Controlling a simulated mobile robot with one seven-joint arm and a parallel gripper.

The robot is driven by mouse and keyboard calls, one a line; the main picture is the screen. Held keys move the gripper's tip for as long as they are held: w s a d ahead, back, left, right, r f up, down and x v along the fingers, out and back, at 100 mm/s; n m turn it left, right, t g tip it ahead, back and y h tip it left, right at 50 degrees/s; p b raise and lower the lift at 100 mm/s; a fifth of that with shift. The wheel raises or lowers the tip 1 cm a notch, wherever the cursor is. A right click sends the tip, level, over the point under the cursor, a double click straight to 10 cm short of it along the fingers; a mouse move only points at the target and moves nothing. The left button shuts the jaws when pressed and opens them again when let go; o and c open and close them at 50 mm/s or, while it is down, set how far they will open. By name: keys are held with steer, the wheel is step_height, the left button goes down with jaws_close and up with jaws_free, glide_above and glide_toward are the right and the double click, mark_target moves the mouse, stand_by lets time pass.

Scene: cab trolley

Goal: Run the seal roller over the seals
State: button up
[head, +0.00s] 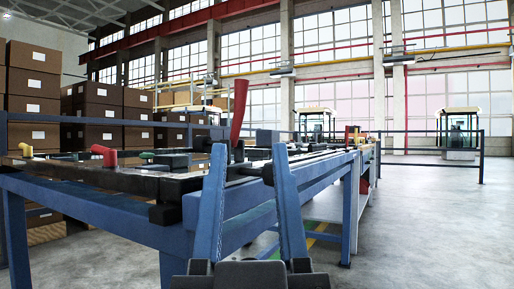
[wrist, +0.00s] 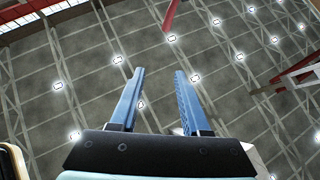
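My gripper (head: 249,150) is in the front middle of the head view, its two blue fingers pointing up and spread apart. In the wrist view my gripper (wrist: 160,72) is open, with only the distant ceiling between its fingers. A tapered red handle (head: 239,110) stands up at the workbench, just behind the left finger in the picture; its lower end is partly hidden. I cannot tell whether it belongs to the seal roller. No seals can be made out.
The blue-framed workbench (head: 90,205) bears a red grip (head: 105,155), a yellow piece (head: 25,150) and a dark block (head: 172,160). Stacked cartons (head: 32,80) stand behind at left. A blue railing (head: 481,157) is far right. The floor (head: 430,230) at right is clear.

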steer(key=shift+o, duration=0.4)
steer(key=w+p, duration=0.1)
steer(key=p, duration=0.1)
steer(key=w+r+g+p, duration=0.1)
steer(key=p, duration=0.2)
steer(key=w+g+p, duration=0.1)
steer(key=p, duration=0.2)
steer(key=shift+w+r+y, duration=0.35)
steer(key=shift+r+y, duration=0.05)
steer(key=s+d+f+m+g+p, duration=0.3)
steer(key=g+p, duration=0.4)
steer(key=p, duration=2.2)
steer(key=shift+n, duration=0.6)
steer(key=w, duration=0.7)
steer(key=w+b, duration=0.1)
steer(key=w, duration=0.5)
steer(key=shift+w+d+f, duration=0.1)
steer(key=shift+w+f, duration=0.1)
steer(key=shift+w, duration=0.2)
jaws_close()
